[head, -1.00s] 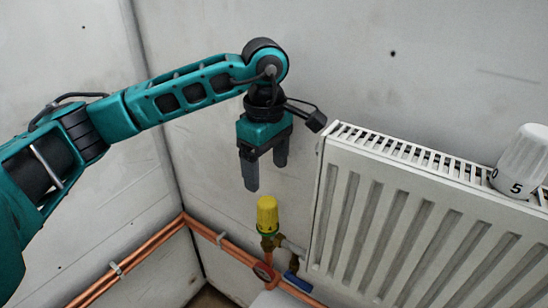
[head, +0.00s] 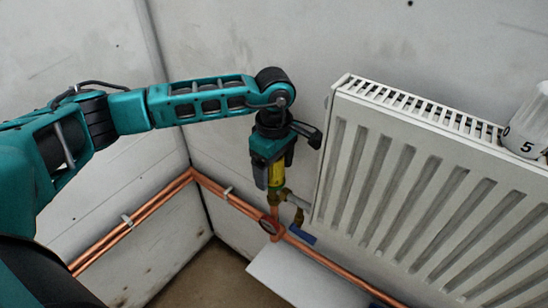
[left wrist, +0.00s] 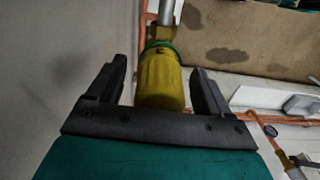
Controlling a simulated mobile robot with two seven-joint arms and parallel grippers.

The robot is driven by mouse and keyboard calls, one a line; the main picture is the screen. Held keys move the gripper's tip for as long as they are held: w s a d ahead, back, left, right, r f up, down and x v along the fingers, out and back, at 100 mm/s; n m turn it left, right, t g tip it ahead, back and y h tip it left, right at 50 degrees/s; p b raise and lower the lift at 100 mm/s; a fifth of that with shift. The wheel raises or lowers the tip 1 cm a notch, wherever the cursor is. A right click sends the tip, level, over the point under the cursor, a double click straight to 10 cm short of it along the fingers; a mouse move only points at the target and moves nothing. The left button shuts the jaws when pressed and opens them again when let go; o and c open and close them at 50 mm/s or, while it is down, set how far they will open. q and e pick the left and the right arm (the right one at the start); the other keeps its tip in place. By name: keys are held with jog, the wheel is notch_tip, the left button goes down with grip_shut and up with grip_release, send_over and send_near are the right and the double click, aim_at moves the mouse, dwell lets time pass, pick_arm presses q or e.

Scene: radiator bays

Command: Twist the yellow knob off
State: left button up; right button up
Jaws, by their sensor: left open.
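The yellow knob (head: 276,174) sits on top of a brass valve (head: 279,196) at the left end of the radiator. My left gripper (head: 268,182) is directly above it, pointing down, with its fingers around the knob's height. In the left wrist view the yellow knob (left wrist: 161,80) stands between the two open fingers of my left gripper (left wrist: 166,88), with a gap showing on each side. A green ring (left wrist: 160,46) shows at the knob's base. The gripper partly hides the knob in the head view. My right gripper is not in view.
A white panel (head: 300,275) is beneath.

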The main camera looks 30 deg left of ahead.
pick_arm(q)
jog(key=shift+c, duration=0.3)
jog(key=c, duration=1.1)
jog(key=shift+c, duration=0.2)
jog(key=shift+f+b, duration=0.2)
jog(key=shift+b, duration=0.1)
